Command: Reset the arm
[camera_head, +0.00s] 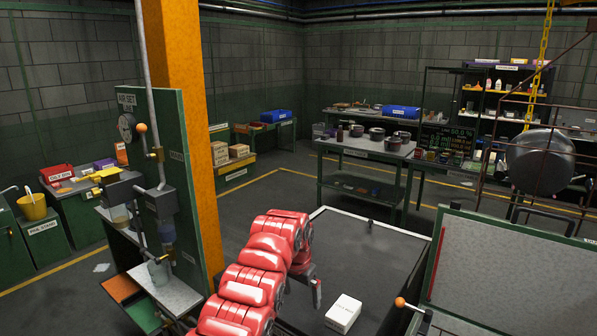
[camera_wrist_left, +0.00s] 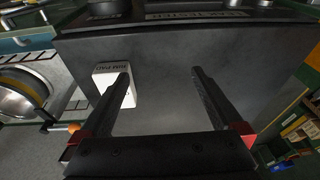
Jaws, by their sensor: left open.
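My left arm, red and segmented, comes up from the bottom of the head view and bends over a dark-topped table (camera_head: 385,250). My left gripper (camera_head: 316,288) is partly hidden behind the arm there. In the left wrist view my left gripper (camera_wrist_left: 160,75) is open, with two dark fingers wide apart and nothing between them. A white box (camera_head: 343,313) lies on the dark table, to the right of the gripper. In the left wrist view the white box (camera_wrist_left: 112,82) shows partly behind the left finger. My right gripper is not in view.
An orange pillar (camera_head: 180,110) and a green panel (camera_head: 150,180) stand left of the arm. A bench with pots (camera_head: 376,134) stands behind. Most of the dark tabletop is clear.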

